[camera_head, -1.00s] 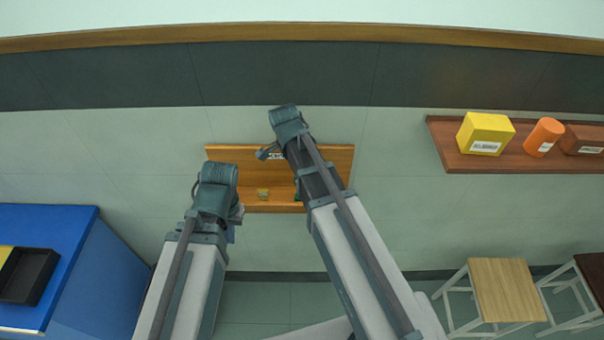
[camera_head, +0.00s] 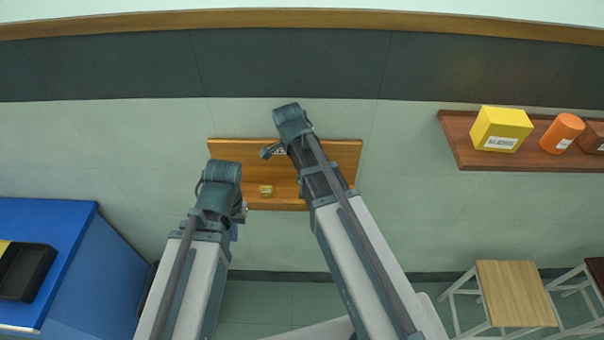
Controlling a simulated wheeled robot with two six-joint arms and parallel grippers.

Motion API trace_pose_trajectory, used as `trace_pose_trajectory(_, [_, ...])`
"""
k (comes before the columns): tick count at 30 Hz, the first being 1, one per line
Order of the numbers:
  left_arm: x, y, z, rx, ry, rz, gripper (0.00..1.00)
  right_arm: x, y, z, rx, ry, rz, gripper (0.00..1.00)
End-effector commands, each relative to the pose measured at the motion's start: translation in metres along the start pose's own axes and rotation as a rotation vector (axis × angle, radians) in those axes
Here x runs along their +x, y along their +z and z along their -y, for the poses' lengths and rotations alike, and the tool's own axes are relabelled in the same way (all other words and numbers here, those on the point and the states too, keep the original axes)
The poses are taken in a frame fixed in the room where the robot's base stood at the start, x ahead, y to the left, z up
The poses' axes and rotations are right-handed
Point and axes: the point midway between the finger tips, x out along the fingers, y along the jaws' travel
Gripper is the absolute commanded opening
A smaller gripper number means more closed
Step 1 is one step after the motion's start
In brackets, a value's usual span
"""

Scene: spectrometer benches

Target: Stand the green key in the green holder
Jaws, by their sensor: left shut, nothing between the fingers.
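A wooden rack with a back board (camera_head: 230,150) and a ledge hangs on the wall ahead, partly behind my arms. A small yellowish block (camera_head: 266,190) sits on its ledge between my arms. A sliver of green (camera_head: 301,187) shows beside my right forearm; I cannot tell whether it is the green key or the green holder. My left gripper (camera_head: 241,212) is shut and empty, in front of the ledge's left end. My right gripper (camera_head: 269,152) is in front of the back board, turned mostly away; its jaws are too small to judge.
A blue table (camera_head: 100,265) with a black tray (camera_head: 27,272) stands at the left. A wall shelf (camera_head: 470,160) at the right holds a yellow box (camera_head: 501,129) and an orange cylinder (camera_head: 562,132). A wooden-topped stool (camera_head: 515,293) stands at the lower right.

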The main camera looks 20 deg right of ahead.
Motion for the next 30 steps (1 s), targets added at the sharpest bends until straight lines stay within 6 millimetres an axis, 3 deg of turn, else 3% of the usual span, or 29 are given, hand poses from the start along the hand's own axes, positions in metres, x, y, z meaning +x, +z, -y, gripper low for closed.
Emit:
trace_pose_trajectory(3, [0.017, -0.001, -0.002, -0.001, 0.000, -0.001, 0.00, 0.017, 0.003, 0.000, 0.000, 0.000, 0.000, 0.00])
trace_pose_trajectory(12, [0.039, -0.003, -0.004, -0.001, 0.000, -0.001, 0.00, 0.039, 0.006, 0.000, 0.000, 0.000, 0.000, 0.00])
trace_pose_trajectory(30, [0.042, -0.003, -0.004, 0.000, -0.001, -0.001, 0.00, 0.042, 0.006, 0.000, 0.000, 0.000, 0.000, 0.00])
